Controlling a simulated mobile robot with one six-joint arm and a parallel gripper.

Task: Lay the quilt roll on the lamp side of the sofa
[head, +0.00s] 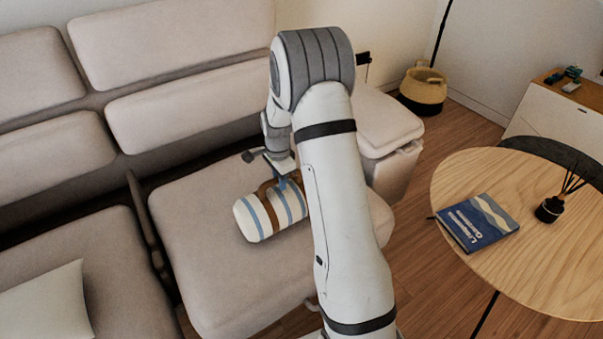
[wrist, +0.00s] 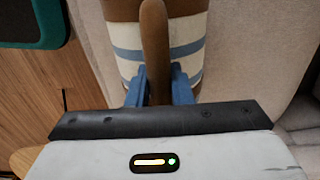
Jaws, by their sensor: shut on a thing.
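The quilt roll (head: 259,215) is white with blue stripes and a brown strap handle. It lies level at the right seat cushion of the beige sofa (head: 195,245); I cannot tell whether it rests on the cushion or hangs just above it. My gripper (head: 283,180) is over the roll, partly hidden by my arm, which also covers the roll's right end. In the wrist view my blue fingers (wrist: 159,84) are shut on the brown handle (wrist: 154,45), with the striped roll (wrist: 190,65) beneath. A thin dark pole (head: 441,35), perhaps the lamp's, stands beyond the sofa's right end.
A beige block-like sofa end (head: 385,125) stands right of the seat. A pale pillow (head: 45,305) lies on the left seat. A round wooden table (head: 470,180) with a blue book (head: 477,222) and a reed diffuser (head: 549,209) is at right. A basket (head: 424,88) stands behind.

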